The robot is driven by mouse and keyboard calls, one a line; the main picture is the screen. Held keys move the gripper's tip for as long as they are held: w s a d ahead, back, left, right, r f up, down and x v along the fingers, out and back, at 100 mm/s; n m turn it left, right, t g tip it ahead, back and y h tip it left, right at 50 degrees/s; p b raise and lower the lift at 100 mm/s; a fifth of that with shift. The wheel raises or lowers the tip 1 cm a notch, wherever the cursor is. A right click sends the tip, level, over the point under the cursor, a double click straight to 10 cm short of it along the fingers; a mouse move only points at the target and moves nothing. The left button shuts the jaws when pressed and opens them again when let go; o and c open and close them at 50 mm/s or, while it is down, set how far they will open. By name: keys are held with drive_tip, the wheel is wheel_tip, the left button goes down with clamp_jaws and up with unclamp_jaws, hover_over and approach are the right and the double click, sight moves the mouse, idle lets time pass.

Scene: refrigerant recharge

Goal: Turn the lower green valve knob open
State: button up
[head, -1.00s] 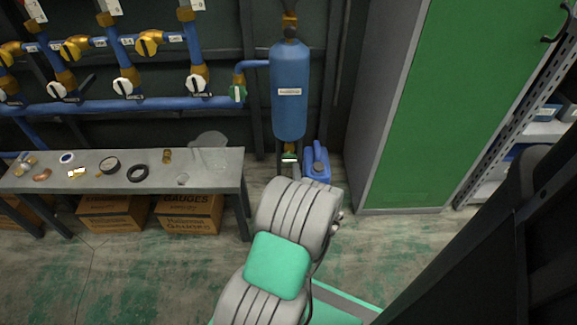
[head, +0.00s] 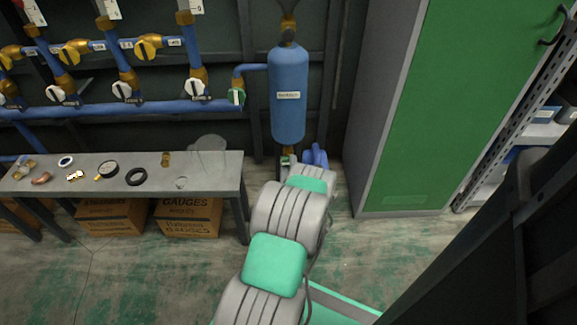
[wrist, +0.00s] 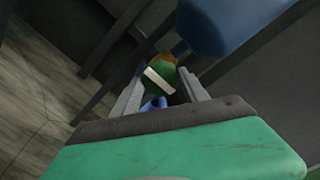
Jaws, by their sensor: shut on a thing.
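The lower green valve knob (wrist: 160,79), with a white bar across its face, sits below the blue tank (head: 289,112). In the wrist view my gripper (wrist: 160,82) has one grey finger on each side of the knob and is shut on it. In the head view only a small part of the lower knob (head: 287,161) shows, and my arm hides the gripper's fingers. The tank's underside (wrist: 228,22) shows at the top of the wrist view. An upper green knob (head: 237,97) is on the pipe left of the tank.
A blue jug (head: 316,157) stands on the floor just right of the lower valve, partly behind my arm. A grey bench (head: 215,172) with small parts is at left, over cardboard boxes (head: 112,215). A green cabinet (head: 425,120) is at right.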

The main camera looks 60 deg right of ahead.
drive_tip(key=c, duration=0.6)
drive_tip(key=shift+f+n+b, duration=0.15)
drive_tip(key=shift+n+b, duration=0.25)
drive_tip(key=shift+n, duration=1.8)
drive_tip(key=shift+n+b, duration=0.45)
drive_tip(key=shift+n, duration=0.05)
drive_tip(key=n+b, duration=0.1)
drive_tip(key=n, duration=0.2)
